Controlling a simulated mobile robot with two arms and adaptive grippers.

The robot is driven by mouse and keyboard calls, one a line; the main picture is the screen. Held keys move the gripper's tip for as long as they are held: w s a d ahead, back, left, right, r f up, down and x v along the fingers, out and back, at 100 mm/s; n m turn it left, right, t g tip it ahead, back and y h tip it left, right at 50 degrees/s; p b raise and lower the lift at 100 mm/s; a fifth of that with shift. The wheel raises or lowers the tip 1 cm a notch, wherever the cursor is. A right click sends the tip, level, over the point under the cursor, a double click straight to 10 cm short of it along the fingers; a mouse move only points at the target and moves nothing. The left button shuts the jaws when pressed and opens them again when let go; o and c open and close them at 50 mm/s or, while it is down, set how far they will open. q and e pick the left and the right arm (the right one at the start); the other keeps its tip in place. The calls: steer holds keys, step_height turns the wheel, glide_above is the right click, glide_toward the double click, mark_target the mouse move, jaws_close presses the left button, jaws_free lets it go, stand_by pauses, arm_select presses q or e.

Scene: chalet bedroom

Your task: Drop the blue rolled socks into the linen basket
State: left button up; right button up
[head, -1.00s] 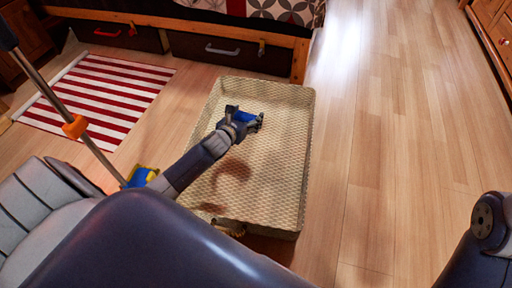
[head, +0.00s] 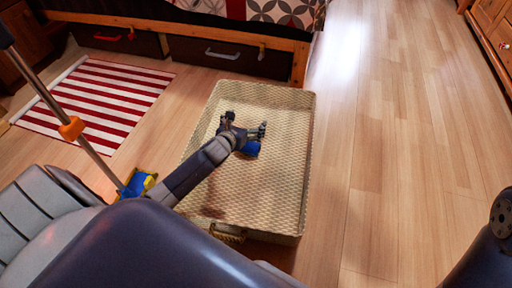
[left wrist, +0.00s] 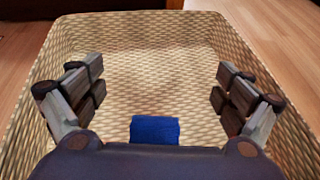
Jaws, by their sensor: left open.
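The linen basket (head: 308,130) is a shallow, woven beige box on the floor, open at the top. My left gripper (head: 262,131) is over its inside, with its fingers spread wide. In the left wrist view the gripper (left wrist: 160,88) holds nothing between its fingertips. The blue rolled socks (head: 251,149) are apart from the fingers, inside the basket's outline just below the gripper. In the left wrist view the socks (left wrist: 155,129) are partly hidden by the gripper's palm. I cannot tell whether they touch the basket floor. My right gripper is out of view.
A bed with a wooden frame (head: 200,31) and dark drawers stands behind the basket. A red and white striped rug (head: 100,98) lies to the left. A wooden cabinet (head: 492,35) is at the far right. The wooden floor (head: 400,150) right of the basket is clear.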

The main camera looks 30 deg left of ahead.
arm_select(q)
steer(key=v, duration=1.2)
stand_by(0.4)
